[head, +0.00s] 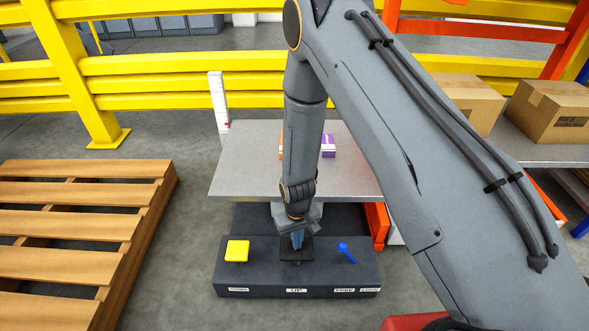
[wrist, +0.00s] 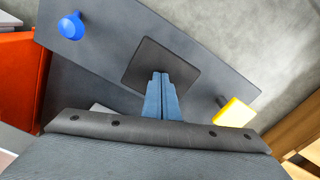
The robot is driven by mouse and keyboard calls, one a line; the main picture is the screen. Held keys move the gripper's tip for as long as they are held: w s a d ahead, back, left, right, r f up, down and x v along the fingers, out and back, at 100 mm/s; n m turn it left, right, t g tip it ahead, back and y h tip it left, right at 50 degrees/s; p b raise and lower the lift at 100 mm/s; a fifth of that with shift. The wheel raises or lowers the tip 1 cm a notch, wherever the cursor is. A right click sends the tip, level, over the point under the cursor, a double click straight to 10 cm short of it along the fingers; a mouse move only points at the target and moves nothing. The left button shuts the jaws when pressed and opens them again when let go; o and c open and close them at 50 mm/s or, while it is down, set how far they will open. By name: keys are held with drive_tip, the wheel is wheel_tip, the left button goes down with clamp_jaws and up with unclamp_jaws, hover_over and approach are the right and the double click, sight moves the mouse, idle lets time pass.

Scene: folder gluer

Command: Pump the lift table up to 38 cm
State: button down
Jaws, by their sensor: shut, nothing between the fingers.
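The lift table (head: 245,165) has a flat grey metal top. A white upright scale (head: 217,95) with a small red pointer (head: 228,125) stands at its back left; its markings are too small to read. In front lies a dark pedal base (head: 250,275) with a yellow pedal (head: 237,251), a black pedal (head: 306,254) above the label UP, and a blue lever (head: 346,253) by FREE and LOCK. My gripper (head: 297,244) is shut and empty, pointing down at the black pedal. In the wrist view its fingertips (wrist: 160,76) overlap the black plate (wrist: 138,65); I cannot tell whether they touch.
Purple and orange boxes (head: 328,146) sit on the tabletop, partly behind my arm. A wooden pallet (head: 80,215) lies at left. Yellow rails (head: 170,75) run behind. Cardboard boxes (head: 548,110) stand on a grey surface at right. Floor shows between pallet and pedal base.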

drive_tip(key=shift+f+b, duration=1.2)
drive_tip(key=shift+f, duration=1.65)
wheel_tip(320, 180, up, 9)
drive_tip(key=p, duration=0.6)
drive_tip(key=shift+r+p, duration=0.1)
drive_tip(key=shift+p, duration=0.25)
drive_tip(key=shift+f, duration=0.2)
drive_tip(key=shift+f+b, duration=1.9)
drive_tip(key=shift+f, duration=1.8)
wheel_tip(320, 180, up, 8)
drive_tip(key=p, duration=0.5)
drive_tip(key=shift+f, duration=0.2)
drive_tip(key=shift+r+p, duration=0.1)
drive_tip(key=shift+p, duration=0.2)
wheel_tip(320, 180, up, 6)
drive_tip(key=p, duration=0.4)
